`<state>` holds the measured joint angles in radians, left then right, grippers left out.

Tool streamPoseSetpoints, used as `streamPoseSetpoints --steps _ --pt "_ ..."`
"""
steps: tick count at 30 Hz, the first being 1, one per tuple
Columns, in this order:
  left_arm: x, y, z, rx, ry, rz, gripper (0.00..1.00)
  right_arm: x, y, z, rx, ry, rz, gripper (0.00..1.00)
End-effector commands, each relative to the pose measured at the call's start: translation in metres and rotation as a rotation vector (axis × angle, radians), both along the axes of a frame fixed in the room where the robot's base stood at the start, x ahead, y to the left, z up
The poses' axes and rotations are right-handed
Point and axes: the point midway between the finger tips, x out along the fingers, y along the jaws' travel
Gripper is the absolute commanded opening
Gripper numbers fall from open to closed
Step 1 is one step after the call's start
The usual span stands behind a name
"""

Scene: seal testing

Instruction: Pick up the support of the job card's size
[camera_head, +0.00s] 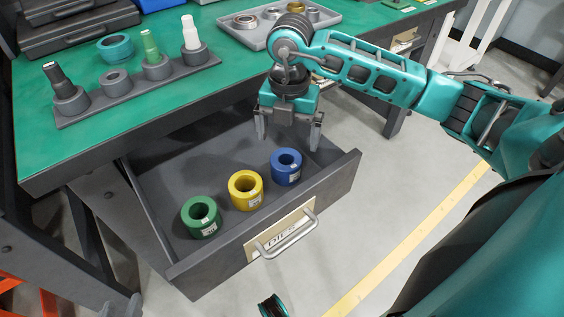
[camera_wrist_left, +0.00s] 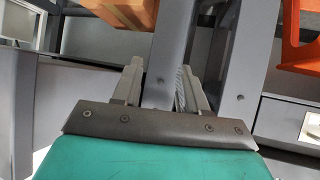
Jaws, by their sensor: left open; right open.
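A green ring-shaped support (camera_head: 201,217), a yellow one (camera_head: 245,190) and a blue one (camera_head: 286,167) stand in a row in the open drawer (camera_head: 165,238). Each has an open bore and a small white label that I cannot read. My right gripper (camera_head: 289,138) hangs above the drawer's back right part, fingers down, open and empty. It is just beyond the blue support and looks apart from it. My left gripper (camera_wrist_left: 160,82) shows in the left wrist view, open, with a grey post seen between its fingers. I cannot make out a job card.
The green-topped bench (camera_head: 40,160) lies behind the drawer. On it are a grey rack (camera_head: 135,100) with several tools, a teal ring (camera_head: 114,47), dark cases (camera_head: 80,28) and a tray (camera_head: 265,38) of rings.

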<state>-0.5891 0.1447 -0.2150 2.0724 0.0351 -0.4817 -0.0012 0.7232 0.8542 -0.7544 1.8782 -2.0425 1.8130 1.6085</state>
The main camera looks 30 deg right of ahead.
Motion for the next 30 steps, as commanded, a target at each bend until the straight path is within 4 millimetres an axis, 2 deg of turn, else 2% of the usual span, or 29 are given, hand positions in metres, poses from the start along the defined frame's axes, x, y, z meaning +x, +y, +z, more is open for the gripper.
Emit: streamPoseSetpoints --steps 1,6,14,22,30 --pt "-0.001 0.0 -0.008 0.0 0.006 -0.002 0.43 -0.001 0.0 -0.015 0.0 0.004 0.0 1.0" --pt "-0.003 -0.001 -0.014 0.002 0.021 -0.007 0.43 0.0 0.0 -0.041 0.001 0.003 0.001 1.0" --pt "0.0 -0.004 -0.008 -0.005 0.003 -0.011 0.43 0.001 0.001 -0.056 0.001 0.001 0.001 1.0" --pt "0.001 -0.007 -0.021 -0.007 0.015 -0.02 0.43 0.004 0.003 -0.096 0.001 0.002 0.001 1.0" --pt "0.003 -0.011 -0.013 -0.017 0.002 -0.024 0.43 0.004 0.002 -0.1 0.0 0.0 0.001 1.0"
